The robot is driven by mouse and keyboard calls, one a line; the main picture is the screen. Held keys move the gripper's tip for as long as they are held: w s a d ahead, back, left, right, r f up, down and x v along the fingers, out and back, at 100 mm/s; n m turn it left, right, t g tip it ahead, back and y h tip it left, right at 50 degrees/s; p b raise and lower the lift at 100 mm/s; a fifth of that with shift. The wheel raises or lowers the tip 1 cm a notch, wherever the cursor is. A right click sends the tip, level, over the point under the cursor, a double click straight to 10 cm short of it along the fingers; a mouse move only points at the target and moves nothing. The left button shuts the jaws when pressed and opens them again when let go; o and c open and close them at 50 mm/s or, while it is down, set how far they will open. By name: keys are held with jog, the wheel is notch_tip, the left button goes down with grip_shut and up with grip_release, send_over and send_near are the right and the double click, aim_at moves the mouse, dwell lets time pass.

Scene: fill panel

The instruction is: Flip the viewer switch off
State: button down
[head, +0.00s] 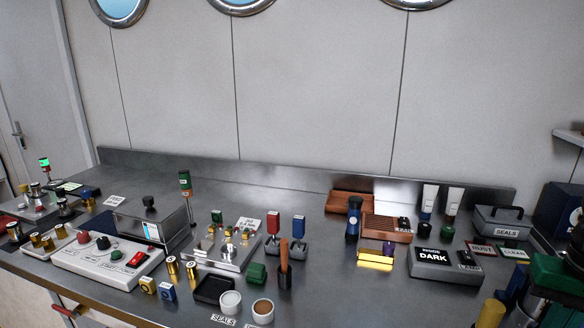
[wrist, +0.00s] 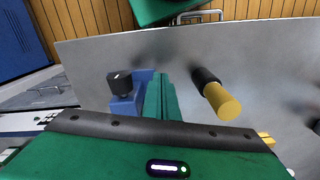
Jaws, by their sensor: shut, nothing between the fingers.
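A grey box with a black display reading DARK (head: 433,257) stands on the right part of the bench in the head view. A small dark switch (head: 467,258) sits on its right side with a label below it; which way it is tipped is too small to tell. I take this to be the viewer and its switch. My gripper (wrist: 160,82) shows in the wrist view as green fingers shut together, with nothing between them. It is away from the box; neither box nor switch shows in the wrist view. In the head view only green arm parts show at the right edge.
A grey case (head: 502,222) and RUST and CLEAR tiles (head: 514,252) are near the DARK box. Brass cylinders, a wooden rack (head: 386,228) and small cups crowd the middle. The back strip is mostly clear.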

jog(key=s, duration=0.1)
jog(key=s+f, duration=0.1)
jog(key=s, duration=0.1)
jog(key=shift+a+f, duration=0.3)
jog(key=w+d+r+n, duration=0.1)
jog(key=w+r, duration=0.4)
jog(key=w, duration=0.2)
jog(key=w+d+r, duration=0.1)
jog(key=w+r, duration=0.3)
jog(key=w, duration=0.3)
notch_tip(320, 180, up, 6)
jog(key=n, duration=0.2)
send_over(468, 258)
jog(key=shift+w+r, duration=0.1)
jog(key=shift+r, duration=0.1)
jog(key=shift+f, duration=0.15)
notch_tip(468, 258, down, 14)
jog(key=shift+r, duration=0.1)
